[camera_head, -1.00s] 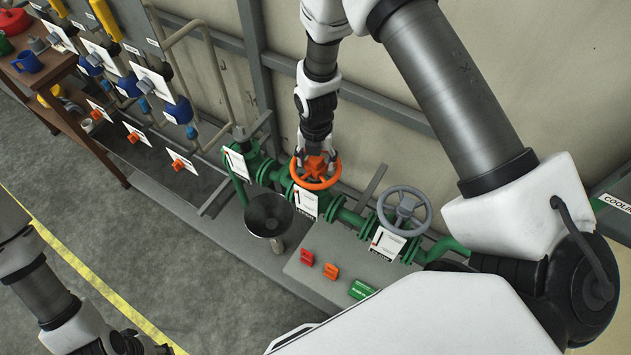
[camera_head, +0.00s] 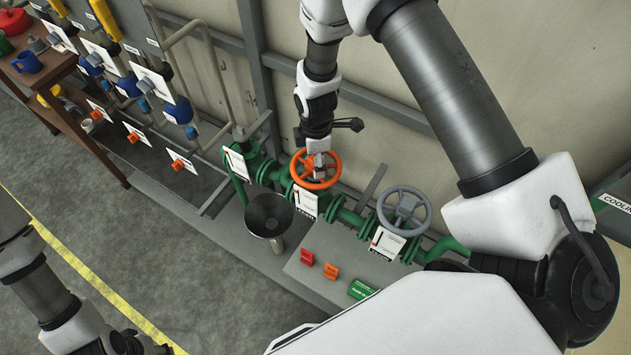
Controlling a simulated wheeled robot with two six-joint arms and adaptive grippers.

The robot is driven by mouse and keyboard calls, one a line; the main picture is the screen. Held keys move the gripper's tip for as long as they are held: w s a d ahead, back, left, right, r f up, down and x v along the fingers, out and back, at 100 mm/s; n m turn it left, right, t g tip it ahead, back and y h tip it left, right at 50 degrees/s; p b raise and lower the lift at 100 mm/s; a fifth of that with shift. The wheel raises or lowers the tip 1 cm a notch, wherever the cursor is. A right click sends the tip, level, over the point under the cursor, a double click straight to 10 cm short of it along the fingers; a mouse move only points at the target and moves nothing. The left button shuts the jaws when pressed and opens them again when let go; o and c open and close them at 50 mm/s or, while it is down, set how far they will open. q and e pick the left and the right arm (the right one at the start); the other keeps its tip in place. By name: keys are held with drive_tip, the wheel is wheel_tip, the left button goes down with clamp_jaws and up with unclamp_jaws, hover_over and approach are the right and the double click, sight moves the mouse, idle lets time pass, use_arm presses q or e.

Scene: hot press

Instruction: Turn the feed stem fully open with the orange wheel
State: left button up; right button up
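The orange wheel (camera_head: 334,180) is on the green feed piping against the wall, with a white label plate (camera_head: 306,202) at its front edge. My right gripper (camera_head: 318,157) is at the wheel's centre, pointing down. A dark, finger-like part sticks out to its right above the rim. A small grey piece shows at the hub; I cannot tell whether it is the stem or a fingertip. The hub is partly hidden, and the grip is unclear. My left arm is at the lower left, its fingertips not visible.
A grey wheel (camera_head: 404,208) stands to the right on the same piping. A dark funnel (camera_head: 268,214) is in front of the orange wheel. Floor at left is open.

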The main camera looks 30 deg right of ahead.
drive_tip(key=m, duration=0.5)
drive_tip(key=shift+m, duration=0.4)
drive_tip(key=m, duration=0.5)
drive_tip(key=shift+m, duration=0.4)
drive_tip(key=c, duration=0.6)
drive_tip(key=n, duration=0.5)
drive_tip(key=shift+n, duration=1)
